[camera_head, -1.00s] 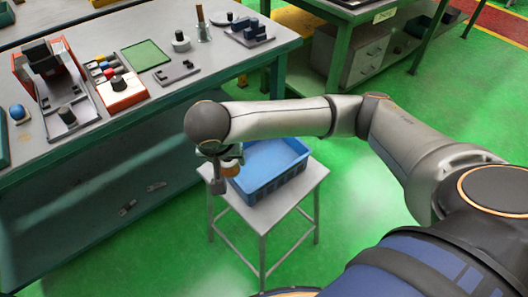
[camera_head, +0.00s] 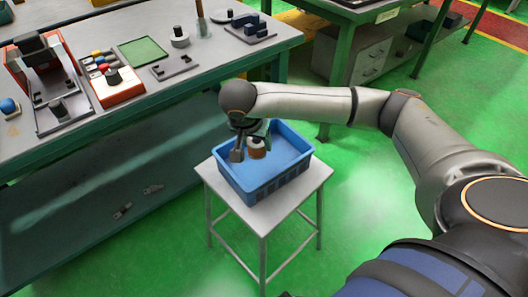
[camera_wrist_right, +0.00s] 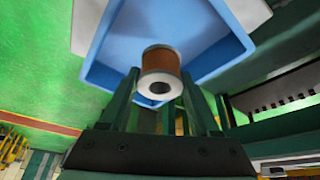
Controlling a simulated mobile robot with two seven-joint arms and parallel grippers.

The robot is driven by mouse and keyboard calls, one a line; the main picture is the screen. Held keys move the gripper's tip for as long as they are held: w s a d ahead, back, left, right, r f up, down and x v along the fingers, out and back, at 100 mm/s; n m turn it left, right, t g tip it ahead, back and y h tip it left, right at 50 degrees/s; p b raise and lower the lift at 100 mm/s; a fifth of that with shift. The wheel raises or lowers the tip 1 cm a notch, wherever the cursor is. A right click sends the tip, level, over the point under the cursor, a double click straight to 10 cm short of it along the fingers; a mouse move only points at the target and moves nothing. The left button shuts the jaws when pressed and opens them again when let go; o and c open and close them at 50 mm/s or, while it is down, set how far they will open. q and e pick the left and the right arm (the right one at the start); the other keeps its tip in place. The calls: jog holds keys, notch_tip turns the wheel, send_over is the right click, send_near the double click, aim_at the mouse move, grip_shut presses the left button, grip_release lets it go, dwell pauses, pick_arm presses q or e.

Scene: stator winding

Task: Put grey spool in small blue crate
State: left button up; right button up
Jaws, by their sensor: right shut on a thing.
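The spool (camera_wrist_right: 162,62) has grey-white end flanges and a copper-brown winding. My right gripper (camera_wrist_right: 159,76) is shut on it, one finger on each side. In the head view the spool (camera_head: 257,147) hangs from my right gripper (camera_head: 248,145) over the blue crate (camera_head: 270,184), inside its rim as seen from above. The crate is an open tray on a light stool, and its visible floor looks empty. It also shows behind the spool in the right wrist view (camera_wrist_right: 105,80). How high the spool is above the crate floor is hard to tell. My left gripper is out of view.
The stool (camera_head: 262,220) stands in front of a long workbench (camera_head: 205,85). On the bench are an orange-and-grey fixture (camera_head: 40,70), a box with coloured buttons (camera_head: 118,86), a green mat (camera_head: 145,52) and a grey-white spool-like part (camera_head: 180,38). Green floor is clear right of the stool.

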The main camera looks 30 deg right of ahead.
aim_at(263, 144)
jog(key=f, duration=0.1)
jog(key=d+f, duration=0.1)
jog(key=d, duration=0.1)
jog(key=shift+w+d+f, duration=0.15)
jog(key=shift+w+f, duration=0.1)
jog(key=shift+f, duration=0.15)
jog(key=shift+d+f, duration=0.15)
jog(key=shift+f, duration=1.55)
jog(key=shift+f+b, duration=0.15)
jog(key=shift+b, duration=0.25)
jog(key=o, duration=1.4)
jog(key=shift+c, duration=0.2)
